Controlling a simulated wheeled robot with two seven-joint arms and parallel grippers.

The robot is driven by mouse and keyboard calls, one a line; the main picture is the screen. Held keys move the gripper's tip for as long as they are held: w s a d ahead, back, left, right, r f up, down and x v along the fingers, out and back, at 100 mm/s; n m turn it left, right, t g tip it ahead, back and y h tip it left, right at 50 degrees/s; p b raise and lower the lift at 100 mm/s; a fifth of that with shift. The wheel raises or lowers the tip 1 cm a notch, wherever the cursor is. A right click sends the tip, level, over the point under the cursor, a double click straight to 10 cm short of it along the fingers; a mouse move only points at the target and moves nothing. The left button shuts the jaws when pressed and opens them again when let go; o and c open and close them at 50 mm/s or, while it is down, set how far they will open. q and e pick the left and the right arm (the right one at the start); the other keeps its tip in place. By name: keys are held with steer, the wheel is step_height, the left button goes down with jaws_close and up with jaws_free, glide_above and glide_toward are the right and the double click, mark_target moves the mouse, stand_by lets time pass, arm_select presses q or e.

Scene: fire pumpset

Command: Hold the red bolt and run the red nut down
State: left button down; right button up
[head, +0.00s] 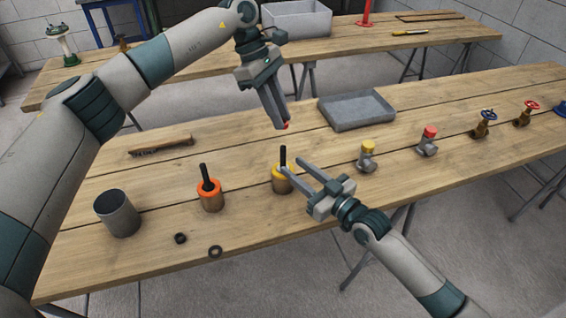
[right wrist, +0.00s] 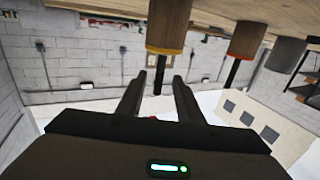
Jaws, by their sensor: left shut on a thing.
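My left gripper (head: 284,126) hangs above the near table. It is shut, with a small red piece (head: 286,126) just showing at its fingertips. I cannot tell whether this is the nut or the bolt. My right gripper (head: 293,166) is open beside the yellow-collared cylinder (head: 282,181), which has an upright black rod (head: 283,156). In the right wrist view the rod (right wrist: 158,80) shows between the spread fingers (right wrist: 157,85), seemingly beyond them. A red speck (right wrist: 152,118) shows low between those fingers. No plainly recognisable red bolt or red nut shows.
An orange-collared cylinder (head: 210,195) with a black rod, a grey cup (head: 117,213) and two dark rings (head: 215,251) stand or lie left. A grey tray (head: 357,110) is behind. Yellow-capped (head: 367,158) and red-capped (head: 428,142) fittings stand right, with valves (head: 486,124) beyond.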

mark_target(283, 159)
steer(key=shift+x, duration=2.95)
jaws_close()
